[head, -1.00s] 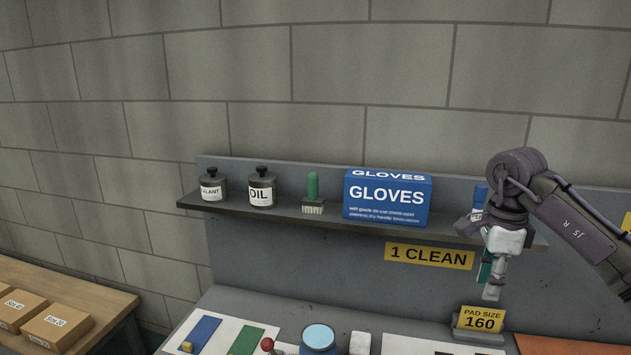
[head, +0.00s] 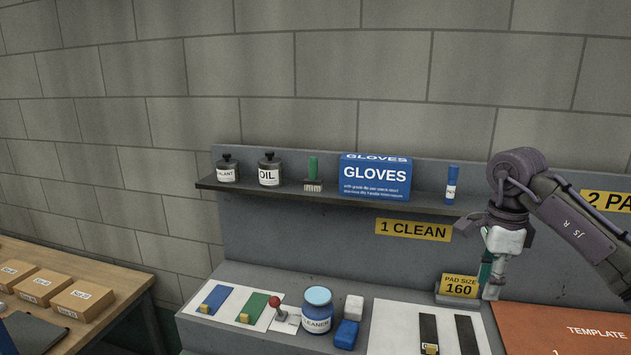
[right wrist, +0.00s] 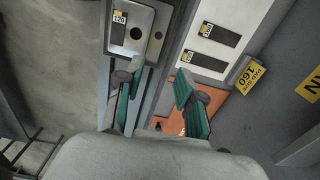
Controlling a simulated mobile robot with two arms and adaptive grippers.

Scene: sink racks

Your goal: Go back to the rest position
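My right gripper (head: 487,283) hangs from its arm at the right of the head view, in front of the wall panel, by the yellow "PAD SIZE 160" sign (head: 460,286). In the right wrist view the right gripper (right wrist: 155,100) has its two green-padded fingers spread apart, with nothing held between them. The sign (right wrist: 251,79) also shows there, to the right of the fingers. My left gripper is in neither view.
A shelf (head: 300,197) holds bottles, a green brush, a GLOVES box (head: 375,178) and a blue pen (head: 451,184). Below stand a blue cleaner jar (head: 318,322) and pad strips. An orange template (head: 590,335) lies at right. Cartons (head: 83,299) sit on a left table.

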